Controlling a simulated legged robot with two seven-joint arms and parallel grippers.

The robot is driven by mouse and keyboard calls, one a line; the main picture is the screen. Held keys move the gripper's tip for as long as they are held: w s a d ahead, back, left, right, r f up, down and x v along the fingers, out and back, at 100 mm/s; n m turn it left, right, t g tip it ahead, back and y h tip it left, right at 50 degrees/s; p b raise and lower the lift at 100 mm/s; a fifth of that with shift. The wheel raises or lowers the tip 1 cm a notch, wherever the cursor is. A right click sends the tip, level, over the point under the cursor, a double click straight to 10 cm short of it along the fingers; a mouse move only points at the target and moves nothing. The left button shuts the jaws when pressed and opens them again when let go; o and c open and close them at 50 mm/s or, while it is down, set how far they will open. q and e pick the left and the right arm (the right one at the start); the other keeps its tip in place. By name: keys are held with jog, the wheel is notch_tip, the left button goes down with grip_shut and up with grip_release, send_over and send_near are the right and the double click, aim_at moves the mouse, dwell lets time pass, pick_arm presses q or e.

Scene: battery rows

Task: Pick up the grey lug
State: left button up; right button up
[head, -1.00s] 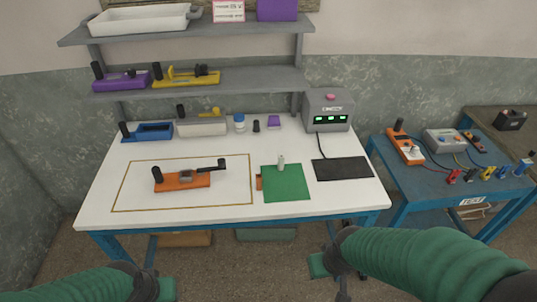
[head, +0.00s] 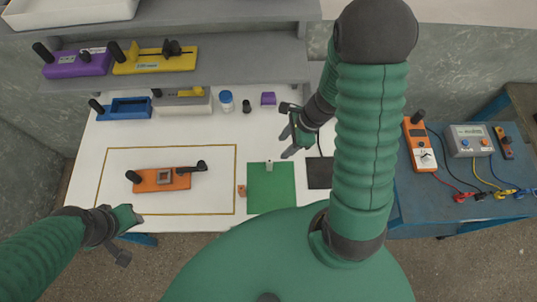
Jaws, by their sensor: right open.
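The grey lug (head: 269,165) is a small light-grey piece at the back edge of the green mat (head: 271,192). My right gripper (head: 288,143) is open above the white table, just behind and to the right of the lug. I see nothing between its fingers, and it looks apart from the lug. My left gripper (head: 132,218) is low at the table's front left edge; its fingers are too unclear to tell open from shut.
An orange holder (head: 163,180) lies inside the yellow outline. A small copper-coloured block (head: 241,190) sits at the mat's left edge. A black pad (head: 319,173) is partly behind my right arm. A blue-lidded jar (head: 226,101) and a purple block (head: 268,98) stand at the back.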

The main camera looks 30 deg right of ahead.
jog(key=b, duration=0.2)
send_over(268, 161)
jog(key=s+d, duration=0.1)
jog(key=s, duration=0.2)
notch_tip(268, 161, down, 7)
jog(key=f, duration=0.1)
jog(key=w+d+f, duration=0.1)
jog(key=f, duration=0.1)
jog(key=w+f, duration=0.1)
jog(key=shift+d+f, duration=0.25)
jog(key=shift+f, duration=0.05)
jog(key=a+f, duration=0.1)
jog(key=w+a+f, duration=0.1)
jog(key=f, duration=0.1)
jog(key=shift+a+r, duration=0.1)
jog(key=shift+a, duration=0.25)
jog(key=shift+c, duration=2)
jog(key=shift+s+d, duration=0.1)
jog(key=shift+d, duration=0.5)
grip_shut()
pick_arm(q)
jog(key=f, duration=0.2)
jog(key=shift+s+f, duration=0.25)
jog(key=shift+f, duration=0.1)
pick_arm(e)
jog(key=shift+a, duration=0.1)
